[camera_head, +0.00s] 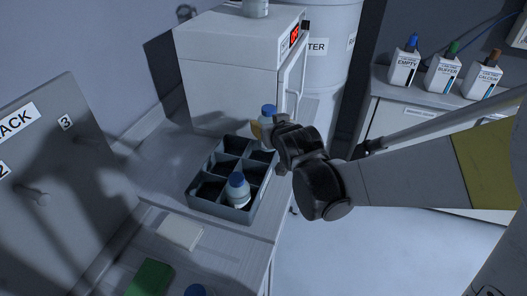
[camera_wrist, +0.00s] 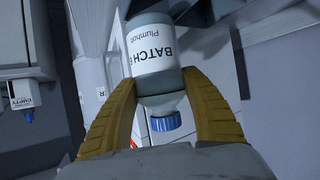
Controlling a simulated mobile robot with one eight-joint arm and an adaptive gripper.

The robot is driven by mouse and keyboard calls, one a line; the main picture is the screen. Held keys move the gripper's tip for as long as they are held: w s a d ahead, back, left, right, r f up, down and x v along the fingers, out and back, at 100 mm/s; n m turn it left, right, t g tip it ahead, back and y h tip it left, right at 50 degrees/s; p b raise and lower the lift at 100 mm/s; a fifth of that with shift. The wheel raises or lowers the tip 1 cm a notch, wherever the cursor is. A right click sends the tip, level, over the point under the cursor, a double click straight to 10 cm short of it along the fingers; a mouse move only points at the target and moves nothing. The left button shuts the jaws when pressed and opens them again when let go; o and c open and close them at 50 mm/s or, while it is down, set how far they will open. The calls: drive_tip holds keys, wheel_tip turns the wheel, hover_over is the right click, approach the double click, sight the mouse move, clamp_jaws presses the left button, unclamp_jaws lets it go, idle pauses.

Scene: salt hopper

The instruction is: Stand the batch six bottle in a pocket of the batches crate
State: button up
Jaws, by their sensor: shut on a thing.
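My gripper (camera_head: 264,129) is shut on a bottle with a blue cap (camera_head: 268,110). In the wrist view, my yellow fingers (camera_wrist: 160,82) close on both sides of this bottle (camera_wrist: 153,50). Its white label reads "BATCH", with the number hidden or too unclear to read. Another blue-capped bottle (camera_head: 238,189) stands in a near pocket of the crate. Several other pockets look empty.
A white oven-like box (camera_head: 228,75) stands just behind the crate. A pale block (camera_head: 181,232), a green block (camera_head: 151,278) and another blue cap (camera_head: 195,290) are in front. A rack panel (camera_head: 62,160) stands left. Several labelled bottles (camera_head: 404,65) stand on the right counter.

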sight(260, 147)
drive_tip(key=shift+w+a+r, duration=0.15)
drive_tip(key=shift+a, duration=0.3)
drive_tip(key=shift+w+a+r, duration=0.1)
drive_tip(key=shift+w+a, duration=0.05)
drive_tip(key=shift+a, duration=0.3)
drive_tip(key=shift+a+f+b, duration=0.25)
drive_tip(key=shift+a+b, duration=0.05)
drive_tip(key=shift+b, duration=0.05)
wheel_tip(260, 147, down, 9)
drive_tip(key=b, duration=0.4)
drive_tip(key=shift+w, duration=0.15)
drive_tip(key=shift+f+b, duration=0.25)
drive_tip(key=shift+b, duration=0.05)
drive_tip(key=o, duration=1.4)
drive_tip(key=shift+c, duration=0.2)
drive_tip(key=shift+r, duration=0.1)
